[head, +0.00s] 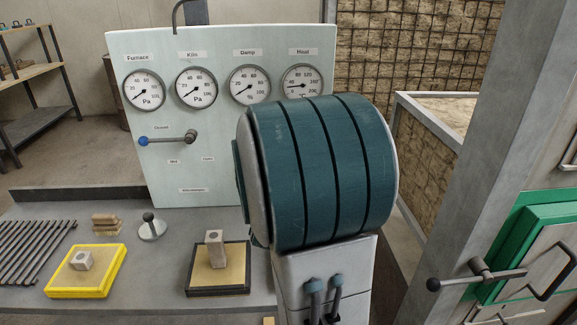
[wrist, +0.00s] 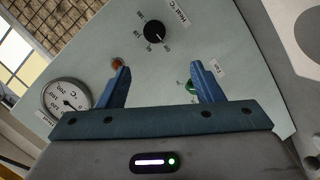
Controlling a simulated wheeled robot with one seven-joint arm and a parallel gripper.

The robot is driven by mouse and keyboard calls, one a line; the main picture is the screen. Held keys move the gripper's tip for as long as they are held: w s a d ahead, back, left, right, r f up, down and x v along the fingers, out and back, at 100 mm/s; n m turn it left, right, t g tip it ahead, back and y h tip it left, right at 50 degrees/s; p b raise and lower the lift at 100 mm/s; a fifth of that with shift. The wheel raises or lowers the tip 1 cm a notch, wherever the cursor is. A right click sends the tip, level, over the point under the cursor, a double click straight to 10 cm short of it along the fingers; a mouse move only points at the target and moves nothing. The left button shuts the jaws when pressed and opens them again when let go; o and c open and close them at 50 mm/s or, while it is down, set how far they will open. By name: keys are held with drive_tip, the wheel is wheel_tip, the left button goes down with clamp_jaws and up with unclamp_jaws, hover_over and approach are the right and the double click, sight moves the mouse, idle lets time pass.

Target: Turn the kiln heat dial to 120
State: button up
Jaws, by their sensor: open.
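The heat dial (wrist: 155,32) is a round black knob on the pale control panel (wrist: 225,55), beside a "Heat °C" label and a printed scale. Its setting is too small to read. In the wrist view my gripper (wrist: 158,66) is open and empty. Its two blue fingers point toward the panel, and the dial shows beyond the gap between the fingertips, apart from them. The heat gauge (head: 303,84) is at the panel's upper right in the head view, its needle pointing left. In the head view my teal arm hides the dial and my gripper.
A round gauge (wrist: 66,97) is at left. In the head view, a blue-tipped lever (head: 168,139) projects from the panel, and a yellow-edged tray (head: 103,274) lies on the bench.

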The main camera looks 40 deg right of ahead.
drive_tip(key=x, duration=1.4)
drive_tip(key=shift+s+d+r+b, duration=0.15)
drive_tip(key=shift+s+d+b, duration=0.15)
drive_tip(key=shift+d, duration=0.15)
drive_tip(key=c, duration=1)
